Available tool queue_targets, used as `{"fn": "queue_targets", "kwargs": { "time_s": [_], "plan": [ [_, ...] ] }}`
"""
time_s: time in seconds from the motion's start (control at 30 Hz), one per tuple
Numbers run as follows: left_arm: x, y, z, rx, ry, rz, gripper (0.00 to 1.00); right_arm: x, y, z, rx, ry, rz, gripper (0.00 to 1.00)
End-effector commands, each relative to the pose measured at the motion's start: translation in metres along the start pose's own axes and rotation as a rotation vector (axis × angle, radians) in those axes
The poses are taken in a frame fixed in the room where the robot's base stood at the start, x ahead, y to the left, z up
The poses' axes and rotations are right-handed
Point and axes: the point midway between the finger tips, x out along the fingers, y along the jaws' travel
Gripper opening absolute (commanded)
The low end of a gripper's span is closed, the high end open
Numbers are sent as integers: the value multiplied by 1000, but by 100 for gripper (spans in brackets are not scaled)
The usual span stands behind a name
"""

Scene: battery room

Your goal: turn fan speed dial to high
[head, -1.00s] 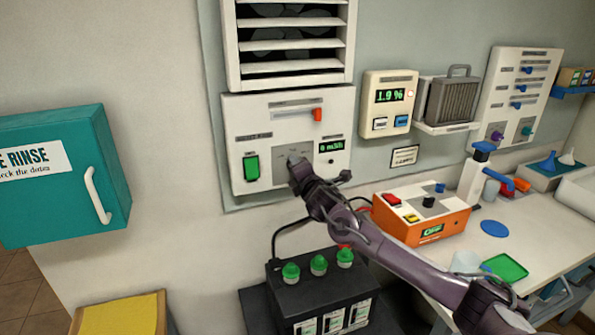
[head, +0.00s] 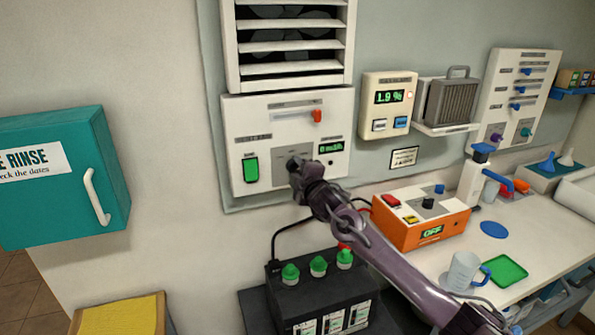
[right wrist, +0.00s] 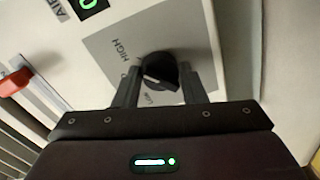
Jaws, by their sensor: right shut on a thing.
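The fan speed dial is a black knob on a grey plate of the white fan control panel (head: 262,111). In the right wrist view the dial (right wrist: 158,72) sits between my two fingers, with the printed words HIGH and LOW beside it. Its pointer direction is hard to tell. My right gripper (head: 294,166) reaches the panel and is shut on the dial; it also shows in the right wrist view (right wrist: 160,88). In the head view the gripper hides most of the dial. My left gripper is not in view.
A green switch (head: 251,169), a small green display (head: 331,147) and a red slider (head: 317,116) are on the same panel. Below stand a black battery (head: 300,295) and an orange charger (head: 420,222). A teal cabinet (head: 65,175) is at the left.

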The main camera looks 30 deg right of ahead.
Motion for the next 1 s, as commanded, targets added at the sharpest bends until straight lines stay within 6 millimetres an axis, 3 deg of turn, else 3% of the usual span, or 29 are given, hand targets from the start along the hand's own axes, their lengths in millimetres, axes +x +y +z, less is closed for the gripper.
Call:
{"fn": "queue_targets", "kwargs": {
  "time_s": [0.47,0.5,0.63,1.0],
  "plan": [
    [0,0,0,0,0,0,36,0,2,0,19,0,2,15],
    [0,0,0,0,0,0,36,0,2,0,19,0,3,39],
    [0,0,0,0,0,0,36,0,1,0,18,0,2,56],
    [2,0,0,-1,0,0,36,-4,-1,0,15,1,1,58]
  ]
}}
